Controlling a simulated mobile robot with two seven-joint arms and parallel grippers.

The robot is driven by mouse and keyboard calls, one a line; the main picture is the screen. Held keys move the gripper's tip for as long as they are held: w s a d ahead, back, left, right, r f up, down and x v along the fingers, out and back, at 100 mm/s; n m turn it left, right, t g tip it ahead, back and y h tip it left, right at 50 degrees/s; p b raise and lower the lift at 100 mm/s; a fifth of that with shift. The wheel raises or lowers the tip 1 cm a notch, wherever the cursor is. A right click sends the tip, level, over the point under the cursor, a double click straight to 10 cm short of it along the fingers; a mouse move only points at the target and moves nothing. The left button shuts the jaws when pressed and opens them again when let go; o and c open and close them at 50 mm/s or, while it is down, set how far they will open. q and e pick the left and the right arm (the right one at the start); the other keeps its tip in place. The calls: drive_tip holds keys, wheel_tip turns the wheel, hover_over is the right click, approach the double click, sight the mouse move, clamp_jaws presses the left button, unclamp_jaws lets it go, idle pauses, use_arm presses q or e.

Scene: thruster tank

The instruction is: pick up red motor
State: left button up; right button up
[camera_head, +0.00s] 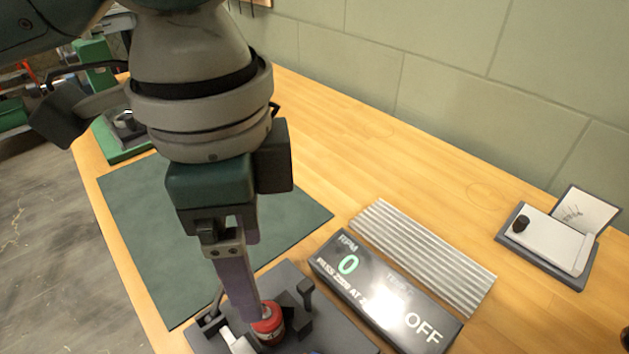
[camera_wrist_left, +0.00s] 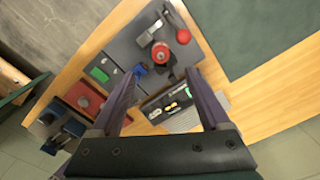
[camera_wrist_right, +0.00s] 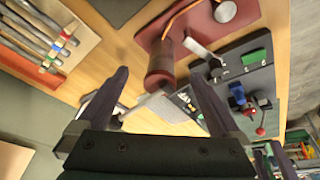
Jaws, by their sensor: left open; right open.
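The red motor (camera_head: 268,323) stands on a dark grey fixture plate (camera_head: 335,338) at the bottom of the head view. In the left wrist view the red motor (camera_wrist_left: 160,53) shows ahead of and between the open fingers. My left gripper (camera_head: 248,308) points down at the motor, its purple finger overlapping the motor's left side; I cannot tell whether they touch. The left gripper (camera_wrist_left: 160,74) holds nothing. My right gripper (camera_wrist_right: 158,85) is open and empty, seen only in its own wrist view.
A red-ball lever (camera_wrist_left: 183,36) stands close beside the motor. An RPM display (camera_head: 385,295) and a ribbed grey plate (camera_head: 425,255) lie to the right. A dark red cylinder (camera_wrist_right: 160,62) stands on a maroon board (camera_wrist_right: 180,25) before my right gripper. The green mat (camera_head: 150,235) is clear.

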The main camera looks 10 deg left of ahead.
sight(264, 307)
use_arm(q)
wheel_tip(264, 307, down, 4)
drive_tip(key=shift+s+r, duration=0.1)
wheel_tip(264, 307, down, 6)
drive_tip(key=shift+r+b, duration=0.1)
drive_tip(key=shift+b, duration=0.3)
drive_tip(key=shift+c, duration=0.2)
drive_tip(key=shift+d, duration=0.1)
clamp_jaws()
drive_tip(key=shift+w, duration=0.2)
